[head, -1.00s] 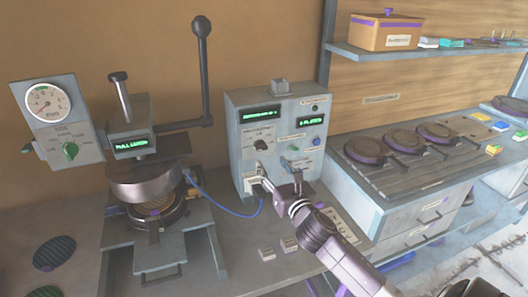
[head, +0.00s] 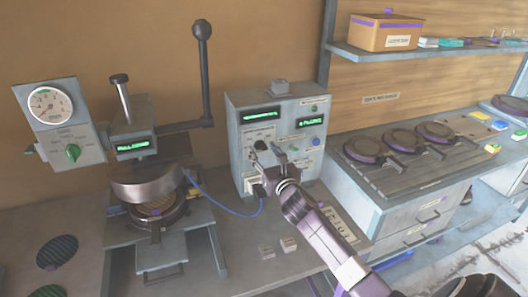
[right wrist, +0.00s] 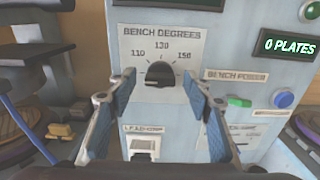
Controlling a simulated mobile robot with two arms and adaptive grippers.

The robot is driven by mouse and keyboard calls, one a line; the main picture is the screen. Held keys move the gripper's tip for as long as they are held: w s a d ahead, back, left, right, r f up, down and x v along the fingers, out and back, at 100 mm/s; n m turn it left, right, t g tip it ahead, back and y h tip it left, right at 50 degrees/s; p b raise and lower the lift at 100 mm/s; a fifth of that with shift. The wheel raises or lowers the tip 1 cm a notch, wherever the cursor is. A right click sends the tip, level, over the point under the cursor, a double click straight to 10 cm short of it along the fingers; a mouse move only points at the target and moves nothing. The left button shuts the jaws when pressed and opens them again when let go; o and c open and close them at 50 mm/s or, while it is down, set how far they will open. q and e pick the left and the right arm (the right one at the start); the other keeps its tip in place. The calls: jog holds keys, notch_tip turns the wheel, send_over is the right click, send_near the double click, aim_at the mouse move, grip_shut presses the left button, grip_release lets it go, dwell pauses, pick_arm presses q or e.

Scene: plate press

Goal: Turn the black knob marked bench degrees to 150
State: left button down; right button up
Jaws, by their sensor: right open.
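The black knob (right wrist: 160,76) sits on a white dial plate marked "BENCH DEGREES", with 110 at left, 130 at top and 150 at right. Its exact pointer angle is hard to read. The knob also shows on the front of the grey control box in the head view (head: 261,145). My right gripper (right wrist: 159,84) is open, with one finger on each side of the knob in the right wrist view and a gap to it on both sides. In the head view the right gripper (head: 268,152) is in front of the panel, just below the knob. My left gripper is not in view.
Right of the dial are a green button (right wrist: 239,102), a blue button (right wrist: 284,99) and a "0 PLATES" display (right wrist: 289,46).

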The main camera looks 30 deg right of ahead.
jog(key=c, duration=1.1)
jog(key=shift+c, duration=0.2)
